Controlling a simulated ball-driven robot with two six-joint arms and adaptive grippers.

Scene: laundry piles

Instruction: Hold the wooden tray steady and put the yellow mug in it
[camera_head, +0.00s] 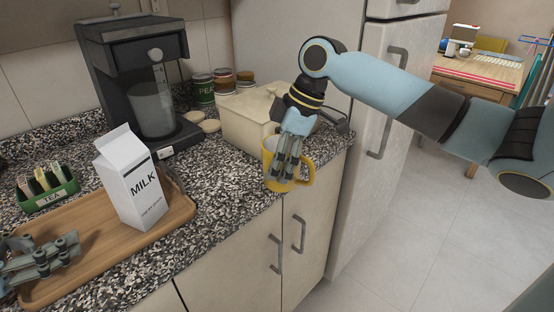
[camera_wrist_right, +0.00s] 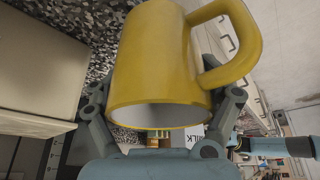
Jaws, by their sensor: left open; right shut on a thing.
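The yellow mug (camera_head: 277,180) is at the counter's front edge, beside a cream box-like appliance. My right gripper (camera_head: 286,165) is shut on the mug from above. The mug fills much of the right wrist view (camera_wrist_right: 165,65), with its handle to the right. I cannot tell whether it touches the counter. The wooden tray (camera_head: 110,247) lies on the counter at lower left. My left gripper (camera_head: 65,247) is open over the tray's left part, and its arm is mostly cut off by the picture's edge. I cannot tell whether it touches the tray.
A milk carton (camera_head: 132,180) stands upright on the tray. A green tea box (camera_head: 46,192), a coffee machine (camera_head: 135,80) and a cream bread bin (camera_head: 247,117) stand on the speckled counter. Bare counter (camera_head: 218,190) lies between tray and mug.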

